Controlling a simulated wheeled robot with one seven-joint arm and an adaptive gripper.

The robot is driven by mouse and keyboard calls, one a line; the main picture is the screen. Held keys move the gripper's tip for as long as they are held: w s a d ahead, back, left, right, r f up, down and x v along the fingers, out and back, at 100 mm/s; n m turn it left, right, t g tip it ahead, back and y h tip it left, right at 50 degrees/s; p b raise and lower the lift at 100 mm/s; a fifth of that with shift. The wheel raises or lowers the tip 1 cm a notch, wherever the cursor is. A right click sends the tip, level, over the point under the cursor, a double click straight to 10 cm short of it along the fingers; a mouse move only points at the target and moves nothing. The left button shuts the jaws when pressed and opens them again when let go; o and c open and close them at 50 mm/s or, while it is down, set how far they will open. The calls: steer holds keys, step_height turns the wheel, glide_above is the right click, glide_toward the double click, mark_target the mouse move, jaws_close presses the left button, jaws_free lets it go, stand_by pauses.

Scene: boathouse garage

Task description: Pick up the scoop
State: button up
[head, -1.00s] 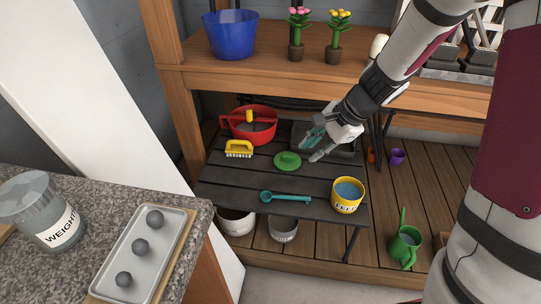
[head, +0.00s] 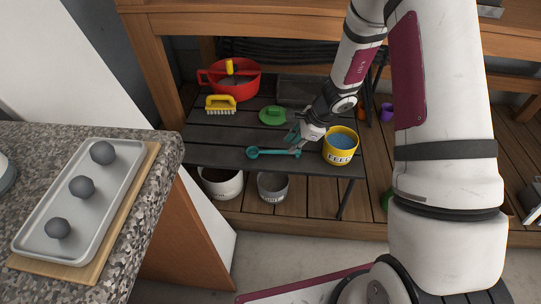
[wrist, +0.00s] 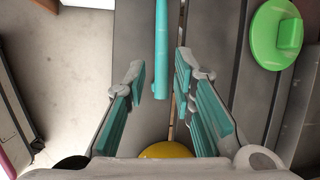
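The teal scoop (head: 266,153) lies on the dark slatted table (head: 215,157) near its front edge. In the wrist view its teal handle (wrist: 162,45) runs down between my fingertips, with its end showing in the gap. My gripper (head: 295,142) is over the handle's right end, left of the yellow feed bucket. In the wrist view my gripper (wrist: 160,80) is open, with teal pads on both sides and a clear gap to the handle. Whether the fingertips are down at handle height I cannot tell.
The yellow feed bucket (head: 340,147) stands close to the right of my gripper. A green lid-like thing (head: 272,116) lies just behind. A yellow brush (head: 220,105) and red pot (head: 236,80) stand farther back. A granite counter (head: 150,215) with a tray is at the left.

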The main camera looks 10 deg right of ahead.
mark_target(285, 151)
steer(key=b+x, duration=0.2)
steer(key=x, duration=0.3)
steer(key=shift+w+a+f, duration=0.15)
steer(key=shift+a+f, duration=0.05)
steer(key=shift+f, duration=0.1)
steer(key=shift+r, duration=0.1)
jaws_close()
